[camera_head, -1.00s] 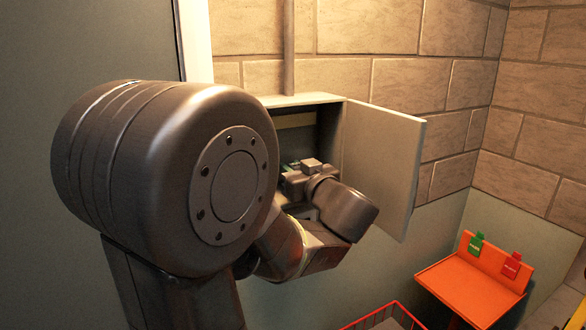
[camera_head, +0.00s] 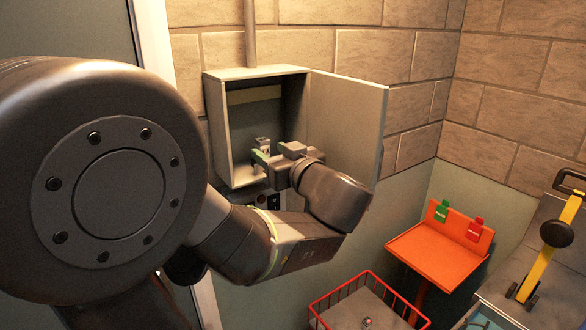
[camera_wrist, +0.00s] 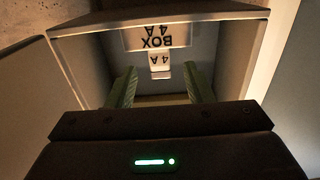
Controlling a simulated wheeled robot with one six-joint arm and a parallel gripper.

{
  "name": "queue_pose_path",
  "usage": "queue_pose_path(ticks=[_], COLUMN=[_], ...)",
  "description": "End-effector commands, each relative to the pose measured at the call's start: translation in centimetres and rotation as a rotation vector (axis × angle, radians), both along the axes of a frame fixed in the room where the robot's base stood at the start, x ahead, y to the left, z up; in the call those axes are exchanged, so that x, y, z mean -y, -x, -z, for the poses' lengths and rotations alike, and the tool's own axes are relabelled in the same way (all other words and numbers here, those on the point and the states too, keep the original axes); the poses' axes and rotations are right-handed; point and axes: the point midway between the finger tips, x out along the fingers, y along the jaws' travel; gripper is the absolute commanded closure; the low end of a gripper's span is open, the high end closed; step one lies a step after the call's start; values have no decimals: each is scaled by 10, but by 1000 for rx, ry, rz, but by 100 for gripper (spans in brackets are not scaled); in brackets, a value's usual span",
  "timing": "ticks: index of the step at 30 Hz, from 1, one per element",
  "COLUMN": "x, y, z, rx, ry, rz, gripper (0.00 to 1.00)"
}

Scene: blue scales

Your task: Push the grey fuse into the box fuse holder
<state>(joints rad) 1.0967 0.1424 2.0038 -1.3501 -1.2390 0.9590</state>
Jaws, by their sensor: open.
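The open grey wall box (camera_head: 222,130) stands left of centre in the head view, with its door swung to the right. My gripper (camera_head: 264,157) reaches into its lower part with green fingers apart. In the wrist view my gripper (camera_wrist: 162,84) is open, one finger on each side. A small light-grey piece marked "4 A", which looks like the fuse (camera_wrist: 160,66), sits between and beyond the fingertips; it also shows in the head view (camera_head: 263,144). It is below an upside-down "BOX 4 A" label (camera_wrist: 160,37). The holder's slot and how deep the fuse sits cannot be made out.
The box door (camera_head: 348,120) stands close to the right of my wrist. A red wire basket (camera_head: 335,297) with a small grey item inside is below. An orange stand (camera_head: 437,255) with green and red tags is to the right, beside a bench with a yellow-handled lever (camera_head: 550,243).

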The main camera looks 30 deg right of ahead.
Motion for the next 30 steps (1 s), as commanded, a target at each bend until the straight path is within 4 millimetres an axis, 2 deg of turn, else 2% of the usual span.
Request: queue_pose_path(ticks=[9, 15, 21, 30], x=[5, 6, 6, 6], y=[46, 67, 76, 77], z=[1, 0, 0, 0], rx=[0, 0, -1, -1], ry=[2, 0, 0, 0], rz=[5, 4, 1, 0], gripper=[53, 53, 53, 53])
